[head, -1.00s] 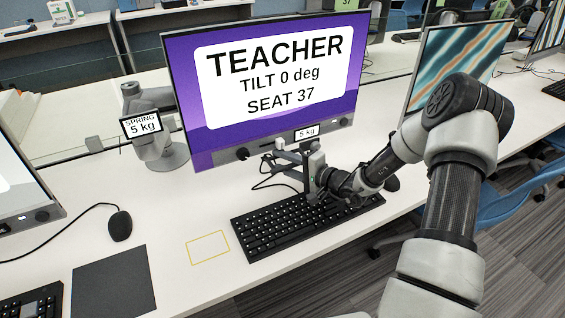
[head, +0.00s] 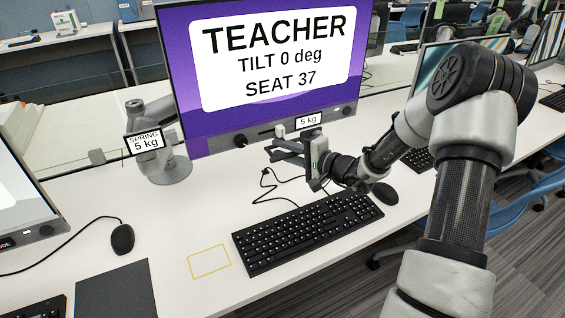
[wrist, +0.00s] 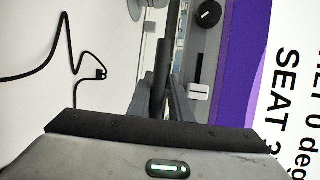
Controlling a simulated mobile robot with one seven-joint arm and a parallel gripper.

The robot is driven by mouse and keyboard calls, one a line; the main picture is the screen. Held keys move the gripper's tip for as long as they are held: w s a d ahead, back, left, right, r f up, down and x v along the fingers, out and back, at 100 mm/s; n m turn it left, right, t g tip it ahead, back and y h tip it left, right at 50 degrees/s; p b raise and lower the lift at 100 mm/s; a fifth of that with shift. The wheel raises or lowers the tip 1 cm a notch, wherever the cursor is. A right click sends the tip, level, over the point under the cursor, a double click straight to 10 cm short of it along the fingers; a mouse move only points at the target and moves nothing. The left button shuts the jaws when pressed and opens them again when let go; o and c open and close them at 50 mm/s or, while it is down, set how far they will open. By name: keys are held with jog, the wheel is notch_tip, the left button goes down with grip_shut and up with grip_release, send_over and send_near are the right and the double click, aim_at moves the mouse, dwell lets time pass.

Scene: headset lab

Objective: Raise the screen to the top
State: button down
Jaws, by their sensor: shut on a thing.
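The screen (head: 215,122) is a monitor with a purple display reading TEACHER, TILT 0 deg, SEAT 37. Its top edge is cut off in the head view. It hangs on a grey monitor arm (head: 160,152) with a label reading SPRING 5 kg. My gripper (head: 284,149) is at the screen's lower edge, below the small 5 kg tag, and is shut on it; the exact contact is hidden. In the wrist view the screen's lower bezel (wrist: 207,62) with a black knob and a white tab runs just beyond the fingers (wrist: 165,95).
A black keyboard (head: 305,228) and a mouse (head: 385,193) lie on the white desk below my gripper. A yellow outlined rectangle (head: 209,261) marks the bare desk. A dark mat (head: 113,293) and another mouse (head: 122,239) are at left. Another monitor (head: 432,66) stands behind my arm.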

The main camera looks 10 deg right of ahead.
dwell(0.3)
jog(key=c, duration=1.8)
grip_release()
jog(key=shift+r, duration=0.1)
jog(key=shift+o, duration=0.2)
jog(key=p+v, duration=0.1)
jog(key=v, duration=1.6)
jog(key=shift+s+d, duration=0.25)
